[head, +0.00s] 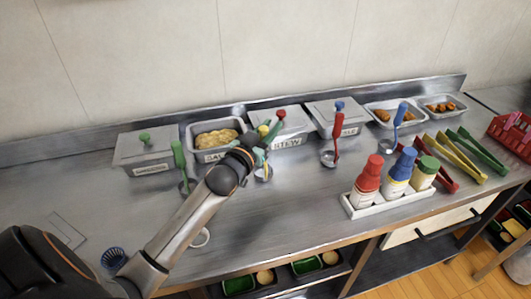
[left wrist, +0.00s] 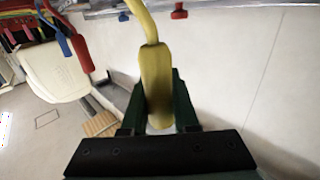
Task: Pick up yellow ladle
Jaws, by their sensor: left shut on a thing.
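The yellow ladle has its handle (left wrist: 153,65) between the two dark green fingers of my left gripper (left wrist: 156,105) in the left wrist view. The fingers are shut on the handle. In the head view my left gripper (head: 256,152) is in front of the lidded stew container, and its wrist hides much of the ladle. A bit of the ladle's yellow handle top (head: 263,129) shows above the gripper. I cannot tell whether its bowl touches the counter. My right gripper is not in view.
A green ladle (head: 179,160) stands left of the gripper, a red ladle (head: 336,135) and blue ladle (head: 398,118) to the right. Lidded containers (head: 145,150) line the back. A white bottle caddy (head: 388,203) and several tongs (head: 458,157) are at right. Bare counter (head: 275,210) lies in front.

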